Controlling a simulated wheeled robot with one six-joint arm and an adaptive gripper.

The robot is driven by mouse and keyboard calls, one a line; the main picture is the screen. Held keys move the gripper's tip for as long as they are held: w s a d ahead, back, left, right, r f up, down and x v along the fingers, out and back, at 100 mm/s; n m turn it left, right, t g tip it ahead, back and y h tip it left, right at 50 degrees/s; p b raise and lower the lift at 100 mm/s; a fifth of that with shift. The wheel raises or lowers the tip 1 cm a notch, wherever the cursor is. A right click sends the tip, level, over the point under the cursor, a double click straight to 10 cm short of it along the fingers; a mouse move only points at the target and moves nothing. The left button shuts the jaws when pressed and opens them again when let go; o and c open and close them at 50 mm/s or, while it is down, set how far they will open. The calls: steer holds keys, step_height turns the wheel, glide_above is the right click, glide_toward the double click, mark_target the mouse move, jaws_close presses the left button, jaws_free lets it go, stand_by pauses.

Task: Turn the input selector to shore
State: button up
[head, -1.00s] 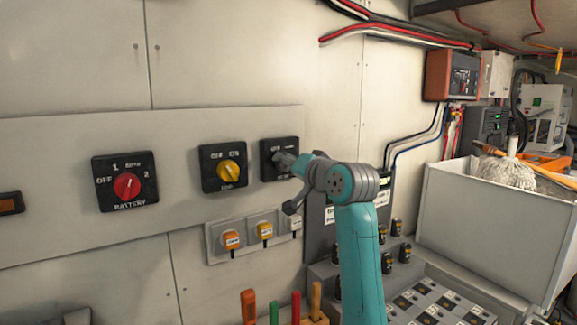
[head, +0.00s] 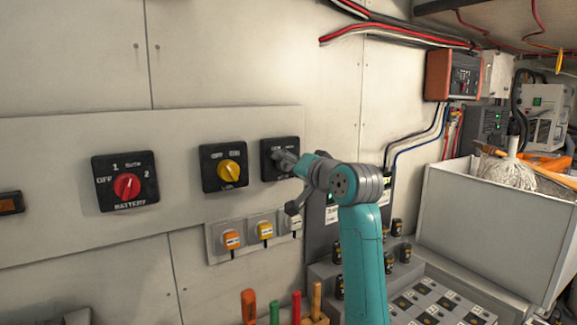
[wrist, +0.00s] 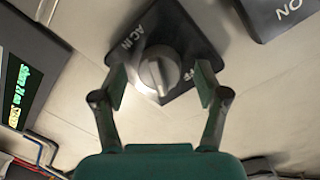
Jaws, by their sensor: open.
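The input selector is a black square plate (head: 268,171) on the wall panel, the rightmost of three rotary switches, partly hidden by my arm in the head view. In the wrist view its plate (wrist: 177,28) reads "AC IN", with part of another label at its right corner. Its round grey knob (wrist: 160,68) has a raised grip bar. My gripper (wrist: 161,80) is open, with one finger on each side of the knob. Gaps show between both fingers and the knob. In the head view my gripper (head: 284,163) is at the selector's face; its fingertips are hard to make out.
A yellow switch (head: 223,168) sits just left of the selector, and a red battery switch (head: 126,183) farther left. A display unit (wrist: 27,85) stands nearby. A white bin (head: 490,215) is at right.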

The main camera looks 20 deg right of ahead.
steer(key=v, duration=1.1)
